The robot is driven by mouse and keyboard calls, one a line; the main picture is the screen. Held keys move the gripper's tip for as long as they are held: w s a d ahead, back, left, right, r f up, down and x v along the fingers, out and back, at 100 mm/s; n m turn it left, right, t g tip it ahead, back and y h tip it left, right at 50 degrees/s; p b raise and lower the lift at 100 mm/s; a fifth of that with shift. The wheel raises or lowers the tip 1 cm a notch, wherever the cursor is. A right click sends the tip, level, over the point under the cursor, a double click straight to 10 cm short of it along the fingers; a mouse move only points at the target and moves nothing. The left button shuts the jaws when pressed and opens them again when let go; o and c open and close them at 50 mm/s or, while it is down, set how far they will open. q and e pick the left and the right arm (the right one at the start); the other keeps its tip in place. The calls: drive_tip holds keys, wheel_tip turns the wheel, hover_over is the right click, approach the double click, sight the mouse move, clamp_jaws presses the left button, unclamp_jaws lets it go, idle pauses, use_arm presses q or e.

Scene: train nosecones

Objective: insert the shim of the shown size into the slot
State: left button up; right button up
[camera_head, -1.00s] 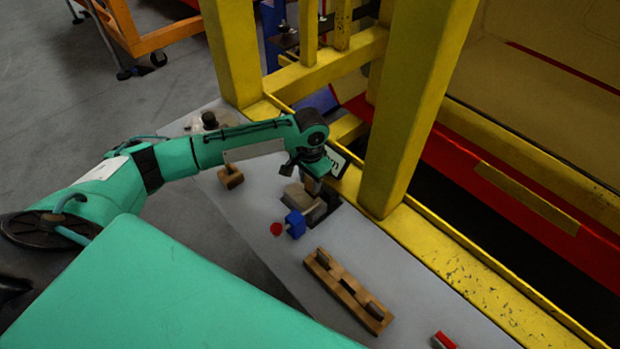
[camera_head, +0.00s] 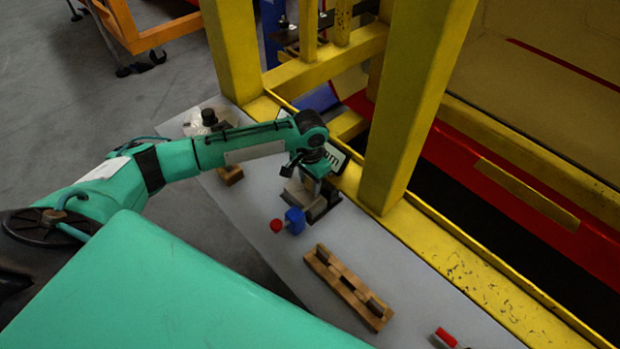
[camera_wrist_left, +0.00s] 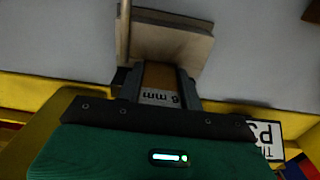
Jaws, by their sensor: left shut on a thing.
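My left gripper (camera_head: 314,184) is at the grey slotted block (camera_head: 320,211) on the table, at the foot of the yellow post. The far end of the shim meets the pale face of the block (camera_wrist_left: 165,43). I cannot tell how deep it sits in the slot, which is hidden. A sign ending in "mm" (camera_head: 336,158) stands behind the gripper, partly covered. My right gripper is out of view.
A wooden rack (camera_head: 348,287) with dark pieces lies nearer on the table. A blue and red object (camera_head: 294,220) sits close beside the block. A small wooden block (camera_head: 230,175) lies below my left arm. The yellow post (camera_head: 405,110) stands close to the gripper.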

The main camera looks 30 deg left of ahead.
use_arm(q)
drive_tip(key=shift+f, duration=0.8)
drive_tip(key=shift+r, duration=0.2)
drive_tip(key=shift+r+p, duration=1.35)
drive_tip(key=shift+p, duration=0.05)
drive_tip(key=shift+p, duration=0.5)
